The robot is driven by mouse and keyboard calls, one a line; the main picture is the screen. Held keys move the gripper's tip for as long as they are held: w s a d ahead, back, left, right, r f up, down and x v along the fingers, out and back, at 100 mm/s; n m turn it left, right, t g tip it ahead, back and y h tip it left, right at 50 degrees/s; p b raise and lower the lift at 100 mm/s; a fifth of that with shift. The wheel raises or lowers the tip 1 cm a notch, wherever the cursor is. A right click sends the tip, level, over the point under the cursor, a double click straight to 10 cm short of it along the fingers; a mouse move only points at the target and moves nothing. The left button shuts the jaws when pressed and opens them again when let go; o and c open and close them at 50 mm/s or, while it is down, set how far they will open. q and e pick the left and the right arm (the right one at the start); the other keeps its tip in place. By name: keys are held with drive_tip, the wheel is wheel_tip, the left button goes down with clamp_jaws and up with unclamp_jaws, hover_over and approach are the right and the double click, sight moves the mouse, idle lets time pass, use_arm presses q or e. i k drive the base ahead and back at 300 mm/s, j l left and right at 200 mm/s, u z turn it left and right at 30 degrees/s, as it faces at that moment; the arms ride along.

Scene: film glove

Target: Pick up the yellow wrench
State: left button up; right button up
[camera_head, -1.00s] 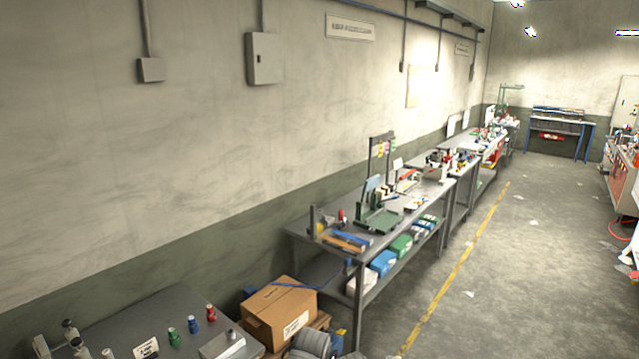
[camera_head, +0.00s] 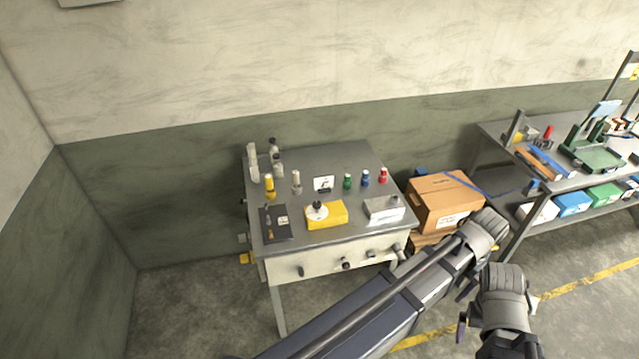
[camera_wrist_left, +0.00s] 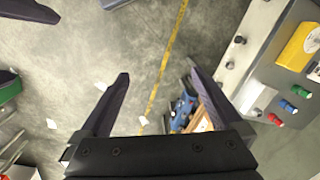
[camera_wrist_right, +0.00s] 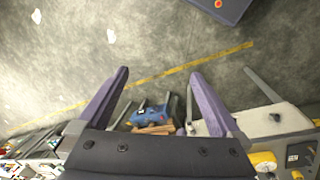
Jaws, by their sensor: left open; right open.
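I cannot make out a yellow wrench for certain in any view. A small yellowish item (camera_head: 268,223) lies on a dark board on the workbench at the left of the head view; it is too small to identify. My right gripper (camera_head: 497,316) is at the lower right of the head view, right of the workbench and over the floor. Its two fingers stand apart and empty in the right wrist view (camera_wrist_right: 160,74). My left gripper, spread and empty in the left wrist view (camera_wrist_left: 160,75), also hangs over the floor beside the workbench; my arm partly hides it in the head view.
The workbench (camera_head: 345,160) carries a yellow box (camera_head: 326,214), a grey box (camera_head: 384,209) and several coloured bottles. A cardboard box (camera_head: 441,197) stands right of it. A longer bench (camera_head: 497,140) holds tools farther right. Floor (camera_head: 190,305) is clear at lower left.

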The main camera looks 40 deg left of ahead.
sight(269, 181)
drive_tip(key=u, duration=1.65)
